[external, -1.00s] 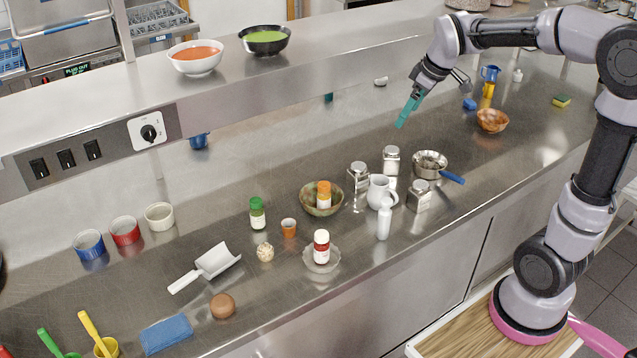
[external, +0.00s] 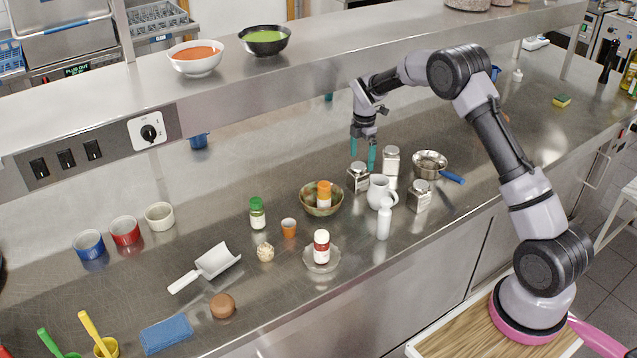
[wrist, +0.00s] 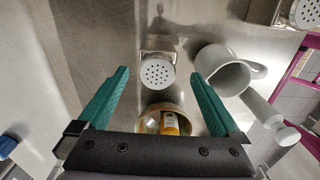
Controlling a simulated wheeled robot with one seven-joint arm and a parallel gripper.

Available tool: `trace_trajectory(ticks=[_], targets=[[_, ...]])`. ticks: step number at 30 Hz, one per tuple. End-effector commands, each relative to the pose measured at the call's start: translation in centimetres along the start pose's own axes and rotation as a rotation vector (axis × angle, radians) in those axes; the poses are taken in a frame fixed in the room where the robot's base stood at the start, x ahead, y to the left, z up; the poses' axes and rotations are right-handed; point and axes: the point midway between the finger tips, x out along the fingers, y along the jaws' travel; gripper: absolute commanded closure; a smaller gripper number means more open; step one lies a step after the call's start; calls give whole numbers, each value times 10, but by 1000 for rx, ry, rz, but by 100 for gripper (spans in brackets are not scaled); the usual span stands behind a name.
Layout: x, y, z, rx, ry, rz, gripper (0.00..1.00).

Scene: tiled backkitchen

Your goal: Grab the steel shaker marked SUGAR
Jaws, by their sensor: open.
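Three steel shakers with perforated tops stand on the counter. In the external view one is left of the white jug (external: 358,178), one behind it (external: 391,161), and one to its right (external: 419,196). I cannot read a SUGAR mark on any of them. My gripper (external: 363,158) has teal fingers, points down and is open and empty above the left shaker. In the wrist view that shaker's round top (wrist: 157,73) lies between the open fingers, apart from both. Another shaker (wrist: 305,13) shows at the top right.
A bowl (external: 321,207) with an orange-capped bottle is to the left. A steel pan (external: 430,162) with a blue handle is to the right. The shelf (external: 330,75) overhangs the back.

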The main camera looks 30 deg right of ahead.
Motion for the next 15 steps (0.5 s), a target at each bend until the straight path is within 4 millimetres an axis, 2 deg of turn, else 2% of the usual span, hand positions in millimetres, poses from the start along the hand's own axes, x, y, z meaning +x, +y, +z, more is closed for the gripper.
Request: trace_trajectory(ticks=[3,6,15], targets=[[22,-1,-1,2,0,-5,0],[34,-1,-1,1,0,-3,0],[55,1,-4,2,0,-2,0]])
